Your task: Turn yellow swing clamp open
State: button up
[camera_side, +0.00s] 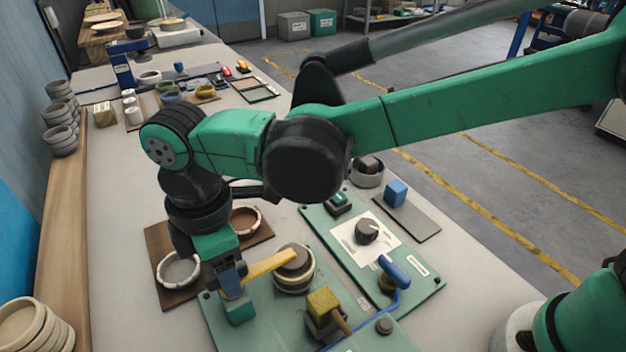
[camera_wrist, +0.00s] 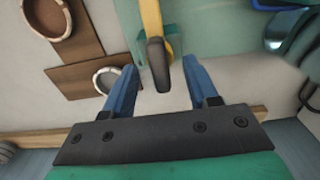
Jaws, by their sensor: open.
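The yellow swing clamp (camera_side: 268,267) is a bar on a green block on the green base plate. Its far end reaches over a round stacked dish (camera_side: 293,272). My gripper (camera_side: 230,280) is low at the clamp's near end, its blue fingers pointing down. In the wrist view the clamp's yellow bar (camera_wrist: 152,18) ends in a dark rounded tip. That tip lies between the two open blue fingers of my gripper (camera_wrist: 160,72), with a visible gap on each side. Whether a finger touches the clamp is hidden in the side view.
A yellow block (camera_side: 322,302) with a lever stands right of the dish. A blue-handled lever (camera_side: 394,272) and a black knob (camera_side: 367,231) sit on a second green plate. A brown board (camera_side: 165,240) with round rings lies left, close to my gripper.

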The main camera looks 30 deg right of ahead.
jog(key=shift+f, duration=0.1)
grip_shut()
dwell(1.4)
